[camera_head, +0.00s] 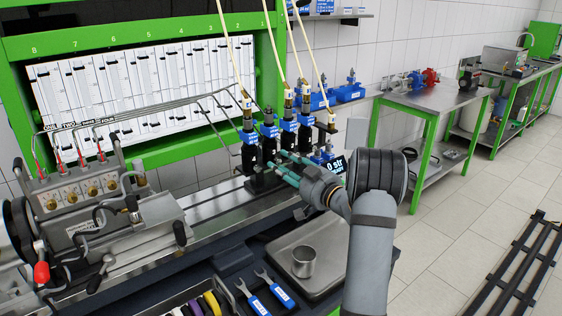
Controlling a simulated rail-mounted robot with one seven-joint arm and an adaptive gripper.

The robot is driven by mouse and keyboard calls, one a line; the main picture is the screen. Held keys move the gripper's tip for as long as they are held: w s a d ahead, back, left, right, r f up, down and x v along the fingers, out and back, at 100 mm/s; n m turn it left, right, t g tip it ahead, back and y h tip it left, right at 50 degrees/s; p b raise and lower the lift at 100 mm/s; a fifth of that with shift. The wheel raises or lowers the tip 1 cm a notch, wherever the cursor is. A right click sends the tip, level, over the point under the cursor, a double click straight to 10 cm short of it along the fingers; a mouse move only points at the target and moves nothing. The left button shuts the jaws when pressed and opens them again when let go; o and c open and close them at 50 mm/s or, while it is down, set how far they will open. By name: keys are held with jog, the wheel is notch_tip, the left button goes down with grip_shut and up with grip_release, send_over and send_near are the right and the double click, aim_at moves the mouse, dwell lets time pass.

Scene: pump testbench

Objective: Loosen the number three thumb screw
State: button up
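Several upright injector holders with black bodies and blue parts stand in a row on the bench rail; one is the leftmost injector holder (249,140). The thumb screws are too small or hidden to make out, so I cannot tell which one is number three. My gripper (273,160) reaches in from the right at the row's lower half. Its two teal fingers are apart, with a visible gap between them. Their tips are close to the black holder bodies; I cannot tell whether they touch. Nothing shows clearly between them.
A pump (85,195) with metal pipes stands at the left. Pale hoses rise from the injectors. A metal cup (304,262) stands on a grey tray (325,285), with two blue-handled wrenches (281,294) beside it. A small display (336,165) is behind my gripper.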

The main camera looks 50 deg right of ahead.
jog(key=shift+w, duration=0.5)
jog(key=c, duration=0.8)
grip_shut()
